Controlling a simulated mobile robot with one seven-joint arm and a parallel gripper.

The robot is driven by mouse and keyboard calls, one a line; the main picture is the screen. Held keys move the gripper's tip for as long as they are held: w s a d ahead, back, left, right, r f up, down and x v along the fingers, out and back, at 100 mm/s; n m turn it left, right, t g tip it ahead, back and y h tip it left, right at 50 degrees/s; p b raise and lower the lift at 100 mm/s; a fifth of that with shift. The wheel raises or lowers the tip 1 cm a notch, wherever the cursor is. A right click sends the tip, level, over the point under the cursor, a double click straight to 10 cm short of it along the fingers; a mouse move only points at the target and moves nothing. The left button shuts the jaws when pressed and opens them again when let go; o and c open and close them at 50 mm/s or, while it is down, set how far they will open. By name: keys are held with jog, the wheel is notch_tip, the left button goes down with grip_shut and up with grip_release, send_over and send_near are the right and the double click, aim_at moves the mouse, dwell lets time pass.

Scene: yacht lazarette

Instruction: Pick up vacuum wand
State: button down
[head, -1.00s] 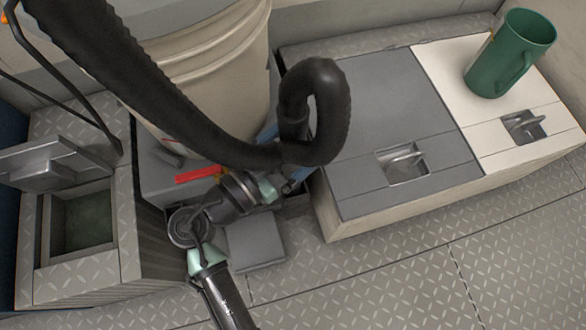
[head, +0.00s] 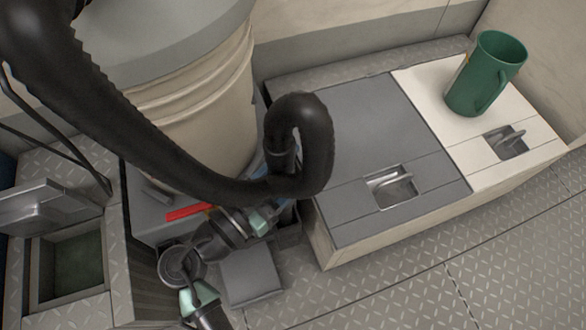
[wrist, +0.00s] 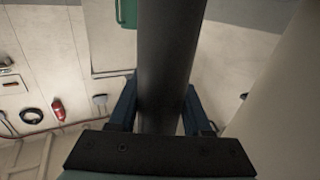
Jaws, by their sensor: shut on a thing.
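The vacuum wand (wrist: 168,50) is a dark, smooth tube standing between the two blue fingers of my gripper (wrist: 160,105) in the wrist view. My gripper is shut on it. In the head view the wand (head: 282,155) is a short dark upright piece joined to a thick black ribbed hose (head: 110,130). The hose loops over at the wand's top and runs off to the upper left. My gripper is mostly hidden behind the hose there. The wand's lower end is hidden.
A beige bucket (head: 205,100) with a grey lid stands behind the hose. At right is a bench locker with a grey lid (head: 350,125) and a white lid (head: 425,80). A green mug (head: 485,72) stands on the white lid. An open hatch (head: 72,262) is at left. Front right floor is clear.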

notch_tip(320, 180, up, 28)
jog(key=p, duration=1.3)
jog(key=shift+f, duration=0.3)
